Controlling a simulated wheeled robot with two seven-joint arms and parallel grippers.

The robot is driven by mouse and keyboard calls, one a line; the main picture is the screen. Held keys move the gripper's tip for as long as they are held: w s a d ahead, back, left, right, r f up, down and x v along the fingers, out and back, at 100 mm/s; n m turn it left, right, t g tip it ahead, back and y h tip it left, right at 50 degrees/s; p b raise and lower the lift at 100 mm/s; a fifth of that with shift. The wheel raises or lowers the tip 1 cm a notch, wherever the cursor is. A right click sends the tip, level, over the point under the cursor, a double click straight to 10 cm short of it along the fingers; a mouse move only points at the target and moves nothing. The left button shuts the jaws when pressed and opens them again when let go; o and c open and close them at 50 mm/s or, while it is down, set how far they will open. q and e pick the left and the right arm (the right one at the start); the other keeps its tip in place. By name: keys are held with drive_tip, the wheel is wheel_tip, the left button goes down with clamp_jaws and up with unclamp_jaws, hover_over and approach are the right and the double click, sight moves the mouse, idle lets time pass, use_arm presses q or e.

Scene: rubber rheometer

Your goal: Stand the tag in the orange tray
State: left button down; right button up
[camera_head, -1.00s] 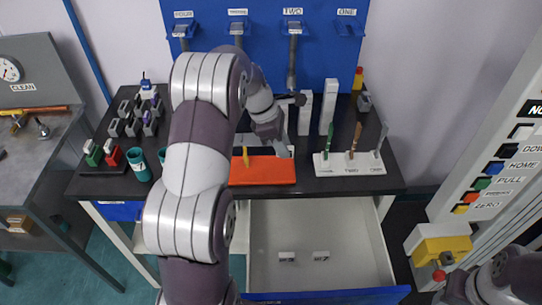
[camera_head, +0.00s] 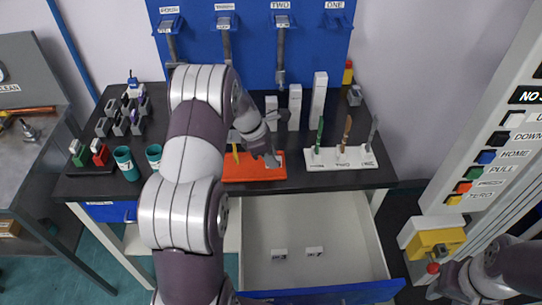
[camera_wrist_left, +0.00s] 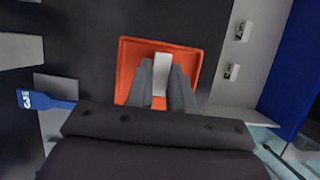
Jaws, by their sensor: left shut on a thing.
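The orange tray (camera_head: 240,173) lies on the dark bench top, near its front edge behind the open drawer; it also shows in the left wrist view (camera_wrist_left: 126,82). My left gripper (camera_head: 272,161) is over the right part of the tray, pointing down. In the left wrist view its two fingers (camera_wrist_left: 160,82) are shut on a small white tag (camera_wrist_left: 159,75), with the tray behind them. I cannot tell whether the tag touches the tray floor. My right gripper is out of view; only part of that arm shows at the lower right.
A white rack (camera_head: 341,163) with upright tools stands right of the tray. Teal cups (camera_head: 126,163) stand left. The open drawer (camera_head: 262,220) in front holds two small labelled pieces (camera_head: 315,251). White blocks (camera_head: 295,105) stand behind.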

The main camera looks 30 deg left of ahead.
use_arm(q)
drive_tip(key=c, duration=1)
unclamp_jaws()
